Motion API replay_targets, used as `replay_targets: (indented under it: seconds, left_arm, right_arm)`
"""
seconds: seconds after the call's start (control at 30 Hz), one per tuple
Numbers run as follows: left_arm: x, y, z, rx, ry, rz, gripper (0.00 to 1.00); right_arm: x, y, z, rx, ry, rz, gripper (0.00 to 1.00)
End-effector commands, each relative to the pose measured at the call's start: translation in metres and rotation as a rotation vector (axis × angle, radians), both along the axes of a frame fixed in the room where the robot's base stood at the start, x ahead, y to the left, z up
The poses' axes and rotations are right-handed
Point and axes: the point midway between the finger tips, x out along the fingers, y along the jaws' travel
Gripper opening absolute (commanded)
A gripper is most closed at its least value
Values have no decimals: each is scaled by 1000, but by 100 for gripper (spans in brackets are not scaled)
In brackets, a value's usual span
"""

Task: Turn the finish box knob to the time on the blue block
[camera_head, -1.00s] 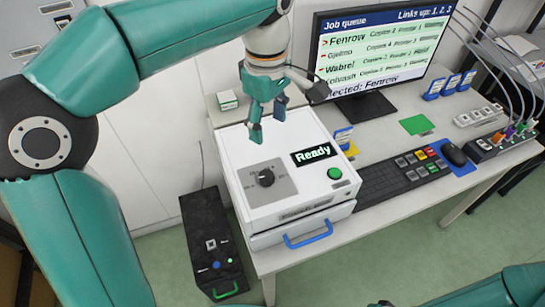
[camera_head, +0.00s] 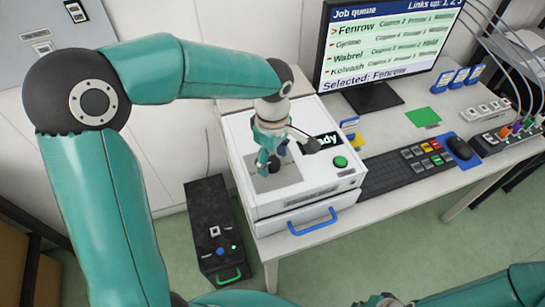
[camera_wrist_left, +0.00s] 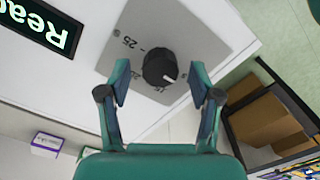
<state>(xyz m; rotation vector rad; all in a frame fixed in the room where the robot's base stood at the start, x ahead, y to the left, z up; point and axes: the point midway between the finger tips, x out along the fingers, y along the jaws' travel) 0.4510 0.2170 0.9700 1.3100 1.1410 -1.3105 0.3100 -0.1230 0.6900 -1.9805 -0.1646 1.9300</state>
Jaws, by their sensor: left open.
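The finish box (camera_head: 240,135) is a white box with a screen, a green button (camera_head: 340,162) and a black knob. In the left wrist view the knob (camera_wrist_left: 160,68) sits on a grey dial plate (camera_wrist_left: 185,30), its white mark pointing lower right. A "25" label shows; another label is partly hidden by the knob. My left gripper (camera_head: 268,163) is over the dial. In the left wrist view its open fingers (camera_wrist_left: 161,75) stand on either side of the knob, with gaps.
A keyboard (camera_head: 405,165), a mouse (camera_head: 459,148) and a monitor (camera_head: 385,45) stand to the right on the desk. The box's drawer has a blue handle (camera_head: 312,222). A black case (camera_head: 215,225) stands on the floor.

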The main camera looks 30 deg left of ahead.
Motion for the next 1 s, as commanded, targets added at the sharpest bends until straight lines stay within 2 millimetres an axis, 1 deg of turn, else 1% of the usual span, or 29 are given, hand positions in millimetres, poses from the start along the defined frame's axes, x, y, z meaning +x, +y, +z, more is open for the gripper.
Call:
replay_targets:
  seconds: [0.1, 0.33, 0.37, 0.7, 1.0]
  left_arm:
    - [0, 0, -4, -1, 0, 0, 64]
    - [0, 0, -5, 0, 0, 0, 64]
    - [0, 0, -4, 0, 0, 0, 60]
    - [0, 0, -4, 0, -1, -1, 4]
    - [1, 0, -4, 0, -2, -31, 4]
  right_arm:
    - [0, 0, 0, 0, 0, 0, 0]
    - [0, 0, 0, 0, 0, 0, 0]
    - [0, 0, 0, 0, 0, 0, 0]
    - [0, 0, 0, 0, 0, 0, 0]
    - [0, 0, -1, 0, 0, 0, 0]
